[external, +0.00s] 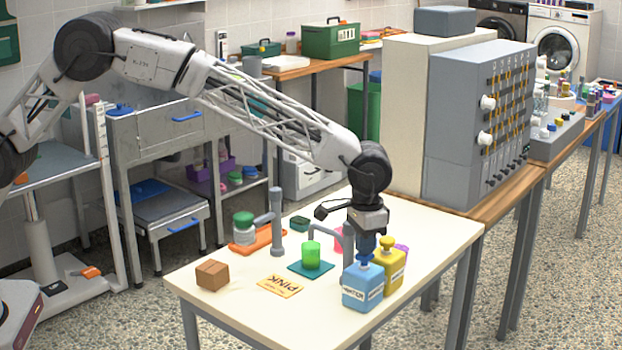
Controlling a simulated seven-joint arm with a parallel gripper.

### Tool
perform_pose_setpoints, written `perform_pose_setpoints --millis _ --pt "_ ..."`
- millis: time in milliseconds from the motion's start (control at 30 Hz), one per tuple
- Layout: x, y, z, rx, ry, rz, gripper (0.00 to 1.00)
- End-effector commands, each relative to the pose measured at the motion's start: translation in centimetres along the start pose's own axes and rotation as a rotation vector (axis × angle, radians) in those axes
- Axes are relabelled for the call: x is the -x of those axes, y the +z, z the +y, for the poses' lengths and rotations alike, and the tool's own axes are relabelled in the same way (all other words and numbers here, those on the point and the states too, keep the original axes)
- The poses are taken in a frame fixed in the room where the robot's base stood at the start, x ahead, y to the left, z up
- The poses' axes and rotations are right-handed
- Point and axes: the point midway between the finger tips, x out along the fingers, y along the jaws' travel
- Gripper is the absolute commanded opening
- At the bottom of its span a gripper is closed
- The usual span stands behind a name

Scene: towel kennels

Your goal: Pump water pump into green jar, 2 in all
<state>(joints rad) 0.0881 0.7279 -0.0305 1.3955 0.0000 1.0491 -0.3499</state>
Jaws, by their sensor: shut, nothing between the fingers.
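The water pump (363,288) is a blue bottle with a dark lettered label and a blue pump head, at the table's front right. My gripper (368,232) points straight down over the pump head, shut and empty. It is at or just above the head; I cannot tell whether it touches or presses it. The green jar (311,256) stands upright on a teal mat (297,268), left of the water pump. Its bright green colour shows through the side. The spout's exact place relative to the jar is hard to tell.
A yellow pump bottle (391,270) stands close behind right of the blue one, with a purple thing partly hidden behind.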

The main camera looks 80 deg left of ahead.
Motion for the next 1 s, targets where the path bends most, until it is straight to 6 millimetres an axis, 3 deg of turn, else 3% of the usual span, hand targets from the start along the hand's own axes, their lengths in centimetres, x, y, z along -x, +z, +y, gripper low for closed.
perform_pose_setpoints --millis 567,1000 --pt "-1.5 0.0 0.0 0.000 0.000 0.000 0.00" --pt "-1.1 0.0 0.0 0.000 0.000 -0.001 0.00"
